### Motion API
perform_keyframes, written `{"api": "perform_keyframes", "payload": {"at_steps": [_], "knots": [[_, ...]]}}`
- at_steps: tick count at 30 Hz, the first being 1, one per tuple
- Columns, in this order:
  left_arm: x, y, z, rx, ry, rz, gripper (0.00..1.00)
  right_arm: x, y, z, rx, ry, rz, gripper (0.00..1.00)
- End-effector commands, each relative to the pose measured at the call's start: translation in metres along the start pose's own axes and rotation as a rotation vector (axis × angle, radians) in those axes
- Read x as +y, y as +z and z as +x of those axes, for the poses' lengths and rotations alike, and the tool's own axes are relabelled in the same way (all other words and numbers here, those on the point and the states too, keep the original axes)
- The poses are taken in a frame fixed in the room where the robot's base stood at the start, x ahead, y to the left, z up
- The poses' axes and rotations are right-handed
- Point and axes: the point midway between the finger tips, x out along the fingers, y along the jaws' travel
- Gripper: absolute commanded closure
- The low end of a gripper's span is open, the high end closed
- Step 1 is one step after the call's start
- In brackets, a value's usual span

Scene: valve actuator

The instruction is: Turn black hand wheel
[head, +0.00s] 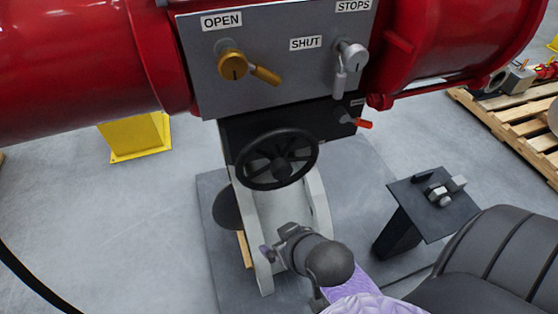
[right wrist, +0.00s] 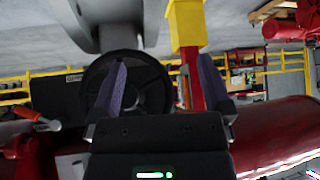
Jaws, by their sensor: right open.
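The black hand wheel (head: 301,147) is a round spoked wheel on the front of the valve stand, below the grey panel in the head view. My right gripper (head: 278,245) is below and in front of the wheel there. In the right wrist view the same gripper (right wrist: 162,64) is open, its two purple fingers wide apart. The left finger there overlaps the hand wheel (right wrist: 155,82) in the picture, while the other finger is to the right of its rim. I see nothing between the fingers that is gripped, and contact cannot be told. My left gripper is out of view.
The grey panel (head: 272,97) above the wheel carries a brass lever (head: 233,66) and a silver lever (head: 350,57). A small red-handled valve (head: 362,123) sticks out right of the wheel. A dark pedestal (head: 430,222) with metal parts stands at right. Pallets lie far right.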

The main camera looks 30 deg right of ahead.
Motion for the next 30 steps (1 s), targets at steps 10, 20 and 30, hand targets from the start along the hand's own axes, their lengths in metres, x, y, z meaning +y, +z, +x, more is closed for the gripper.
{"api": "perform_keyframes", "payload": {"at_steps": [10,20,30], "knots": [[0.003,0.0,0.0,0.001,0.005,-0.001,0.0,0.045,-0.052,0.033,0.641,0.07,0.269,0.0],[0.003,0.0,0.002,0.0,0.005,0.0,0.0,0.067,-0.072,0.032,0.908,0.104,0.346,0.0],[0.0,0.002,0.011,-0.003,-0.001,0.005,0.0,0.083,-0.122,0.074,0.905,0.104,0.345,0.0]]}}
